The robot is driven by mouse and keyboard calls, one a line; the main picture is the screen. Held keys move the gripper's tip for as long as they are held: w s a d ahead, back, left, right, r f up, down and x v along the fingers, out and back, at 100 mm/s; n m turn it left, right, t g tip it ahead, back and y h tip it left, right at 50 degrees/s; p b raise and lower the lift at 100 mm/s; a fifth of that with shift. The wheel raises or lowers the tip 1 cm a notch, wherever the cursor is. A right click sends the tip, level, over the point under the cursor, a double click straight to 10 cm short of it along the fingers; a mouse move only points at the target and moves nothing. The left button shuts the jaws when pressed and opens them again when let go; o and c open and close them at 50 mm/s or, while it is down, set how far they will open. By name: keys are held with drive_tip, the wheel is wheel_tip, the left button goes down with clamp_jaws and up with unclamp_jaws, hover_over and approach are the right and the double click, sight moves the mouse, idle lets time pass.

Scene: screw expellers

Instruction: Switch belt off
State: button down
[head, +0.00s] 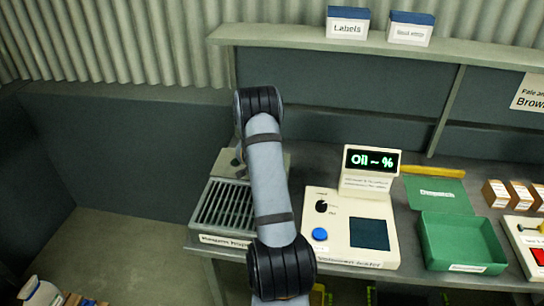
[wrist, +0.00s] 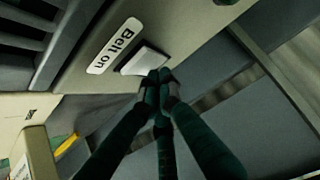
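A pale rocker-like switch (wrist: 144,60) sits on a beige panel in the wrist view, beside a white label reading "Belt on" (wrist: 114,46). My gripper (wrist: 158,79) has its dark fingers drawn together, with the tips at the switch's lower right edge. I cannot tell whether the tips touch the switch, and nothing shows held between them.
On the bench stand a beige instrument (head: 322,232) showing "Oil ~ %", a dark grate (head: 226,205), a green box (head: 462,245) and small brown boxes (head: 495,194). A shelf (head: 290,36) runs above. In the wrist view, dark slats lie at upper left.

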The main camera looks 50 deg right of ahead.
drive_tip(key=shift+a, duration=0.1)
drive_tip(key=shift+s+a+b, duration=0.35)
drive_tip(key=shift+a+b, duration=0.25)
drive_tip(key=shift+a, duration=0.1)
wheel_tip(320, 180, up, 4)
drive_tip(key=p, duration=0.3)
drive_tip(key=shift+a+r, duration=0.15)
drive_tip(key=shift+r, duration=0.1)
drive_tip(key=f+b+v, duration=0.1)
drive_tip(key=v, duration=0.8)
drive_tip(key=shift+s+a+r, duration=0.25)
drive_tip(key=shift+s+a, duration=0.1)
drive_tip(key=shift+a, duration=0.3)
